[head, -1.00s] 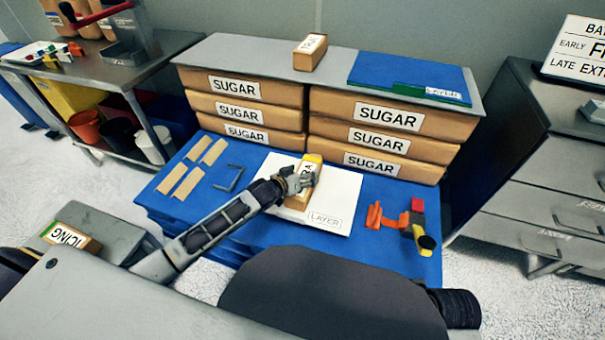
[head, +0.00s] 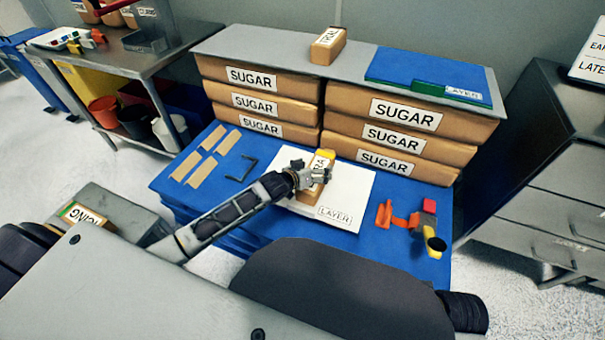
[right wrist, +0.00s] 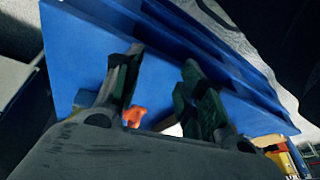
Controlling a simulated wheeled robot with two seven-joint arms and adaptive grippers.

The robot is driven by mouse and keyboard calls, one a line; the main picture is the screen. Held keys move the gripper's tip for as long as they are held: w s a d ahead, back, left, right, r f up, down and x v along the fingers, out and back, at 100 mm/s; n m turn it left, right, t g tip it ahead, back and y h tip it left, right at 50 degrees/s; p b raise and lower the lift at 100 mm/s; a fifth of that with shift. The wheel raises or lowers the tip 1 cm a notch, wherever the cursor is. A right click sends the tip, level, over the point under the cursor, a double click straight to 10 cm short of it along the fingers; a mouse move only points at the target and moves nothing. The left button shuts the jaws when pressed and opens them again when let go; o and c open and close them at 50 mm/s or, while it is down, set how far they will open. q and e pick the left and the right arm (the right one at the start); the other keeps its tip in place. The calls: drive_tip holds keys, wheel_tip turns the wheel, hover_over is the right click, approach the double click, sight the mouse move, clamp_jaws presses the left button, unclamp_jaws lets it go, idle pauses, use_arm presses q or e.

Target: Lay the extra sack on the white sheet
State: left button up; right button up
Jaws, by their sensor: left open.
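The white sheet (head: 352,222) marked LAYER lies flat on the blue table. One tan extra sack (head: 306,195), with a white label and a yellow end, lies on it. My left gripper (head: 317,175) is open at that sack and covers part of it; I cannot tell whether the fingers touch it. A second tan sack (head: 327,47) with a partly readable label rests on the grey top above the sugar sacks. My right gripper (right wrist: 160,75) shows in the right wrist view, fingers apart and nothing between them.
Sugar sacks (head: 407,113) stand in two stacks behind the sheet. A blue LAYER sheet (head: 425,70) lies on the grey top. Tan strips (head: 200,172) and a dark bracket (head: 240,170) lie left of the white sheet; an orange tool (head: 385,215) lies right of it.

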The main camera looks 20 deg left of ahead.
use_arm(q)
drive_tip(key=shift+s+a+r, duration=0.15)
drive_tip(key=shift+s+r, duration=0.1)
drive_tip(key=shift+s, duration=0.15)
drive_tip(key=shift+p+v, duration=0.65)
drive_tip(key=shift+v, duration=0.8)
drive_tip(key=shift+p+v, duration=0.7)
drive_tip(key=shift+v, duration=1.65)
drive_tip(key=shift+p+v, duration=0.45)
drive_tip(key=shift+v, duration=1.15)
use_arm(e)
drive_tip(key=shift+g+h, duration=0.3)
drive_tip(key=shift+g, duration=0.4)
drive_tip(key=shift+s+d+f, duration=0.1)
drive_tip(key=shift+d+f, duration=0.1)
drive_tip(key=shift+f, duration=0.7)
drive_tip(key=shift+s+d+f, duration=0.1)
drive_tip(key=shift+d+f, duration=0.05)
drive_tip(key=shift+f, duration=0.8)
drive_tip(key=shift+d+f, duration=0.2)
drive_tip(key=shift+f, duration=0.7)
drive_tip(key=shift+w+r, duration=0.1)
use_arm(q)
drive_tip(key=shift+f, duration=0.1)
